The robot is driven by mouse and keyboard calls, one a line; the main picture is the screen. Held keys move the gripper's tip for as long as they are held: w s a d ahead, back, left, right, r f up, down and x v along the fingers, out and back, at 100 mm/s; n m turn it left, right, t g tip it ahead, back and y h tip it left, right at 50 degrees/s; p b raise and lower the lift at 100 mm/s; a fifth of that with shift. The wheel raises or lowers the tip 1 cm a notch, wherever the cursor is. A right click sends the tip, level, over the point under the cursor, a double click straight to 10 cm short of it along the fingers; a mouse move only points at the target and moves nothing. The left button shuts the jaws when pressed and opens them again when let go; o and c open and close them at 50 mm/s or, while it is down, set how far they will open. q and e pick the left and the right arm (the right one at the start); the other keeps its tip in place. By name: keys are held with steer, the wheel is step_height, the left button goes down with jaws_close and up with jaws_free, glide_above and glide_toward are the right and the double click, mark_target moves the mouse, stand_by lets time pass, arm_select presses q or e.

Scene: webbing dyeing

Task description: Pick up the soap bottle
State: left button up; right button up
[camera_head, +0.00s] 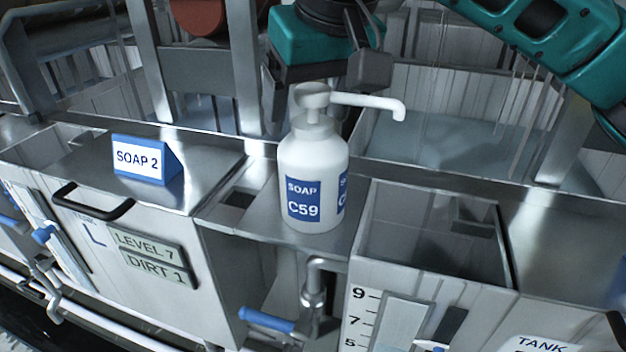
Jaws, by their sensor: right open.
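The soap bottle (313,165) is white with a pump top and blue labels reading "SOAP C59". It stands upright on the metal ledge in the middle of the view, with its spout pointing right. My right gripper (342,72) is at the top centre, just above and behind the pump head as seen here. It is open, with nothing seen between its fingers, and the pump head covers part of it. The bottle rests on the ledge and is not held. My left gripper is not in view.
A blue and white "SOAP 2" sign (140,160) stands on the metal top to the left. An open tank (434,232) lies right of the bottle, and a larger water-filled basin (440,135) lies behind. Metal uprights (243,70) rise behind the bottle's left side.

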steer(key=shift+c, duration=0.3)
jaws_close()
stand_by(0.4)
steer(key=shift+r, duration=0.2)
